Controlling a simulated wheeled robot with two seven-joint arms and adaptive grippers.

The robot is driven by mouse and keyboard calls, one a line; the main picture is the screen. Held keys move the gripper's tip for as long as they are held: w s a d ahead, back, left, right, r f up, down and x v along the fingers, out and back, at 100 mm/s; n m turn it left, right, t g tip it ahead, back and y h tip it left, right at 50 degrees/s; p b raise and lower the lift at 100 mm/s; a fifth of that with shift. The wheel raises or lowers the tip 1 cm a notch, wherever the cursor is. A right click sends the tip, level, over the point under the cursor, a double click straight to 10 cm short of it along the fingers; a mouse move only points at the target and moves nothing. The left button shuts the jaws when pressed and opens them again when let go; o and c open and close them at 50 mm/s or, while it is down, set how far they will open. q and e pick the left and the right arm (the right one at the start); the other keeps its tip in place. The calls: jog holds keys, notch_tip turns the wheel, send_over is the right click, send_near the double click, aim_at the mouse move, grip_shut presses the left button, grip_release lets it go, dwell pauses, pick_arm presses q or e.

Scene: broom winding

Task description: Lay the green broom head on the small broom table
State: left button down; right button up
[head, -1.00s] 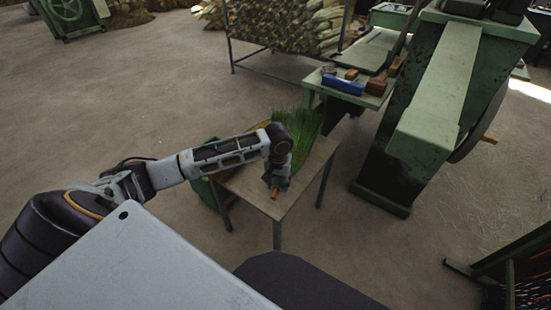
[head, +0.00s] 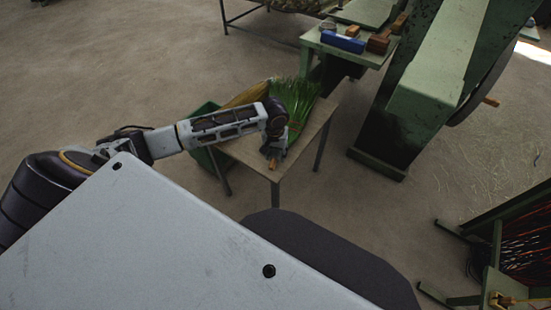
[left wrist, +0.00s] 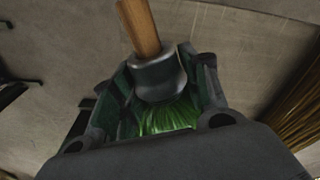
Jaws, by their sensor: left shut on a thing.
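The green broom head (head: 297,97) is over the far right part of the small broom table (head: 256,157), its bristles pointing to the back. My left gripper (head: 275,150) is shut on it near its collar, over the table. In the left wrist view, the dark collar (left wrist: 157,76) and wooden handle stub (left wrist: 139,27) stick out from between the fingers, with green bristles (left wrist: 168,117) behind. My own arm hides part of the broom head, so I cannot tell whether it touches the tabletop. My right gripper is in no view.
A straw-coloured broom head (head: 246,95) lies on the table's far side, and a green bin (head: 204,153) stands at its left. A green bench (head: 342,50) with a blue block and the large green machine (head: 431,85) stand behind and right.

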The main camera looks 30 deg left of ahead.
pick_arm(q)
jog(key=shift+f, duration=1.15)
notch_tip(320, 180, down, 2)
jog(key=shift+f+b, duration=0.1)
jog(key=shift+b, duration=0.3)
jog(key=c, duration=1.2)
grip_release()
jog(key=shift+f, duration=0.15)
jog(key=o, duration=0.4)
jog(key=shift+o, duration=0.2)
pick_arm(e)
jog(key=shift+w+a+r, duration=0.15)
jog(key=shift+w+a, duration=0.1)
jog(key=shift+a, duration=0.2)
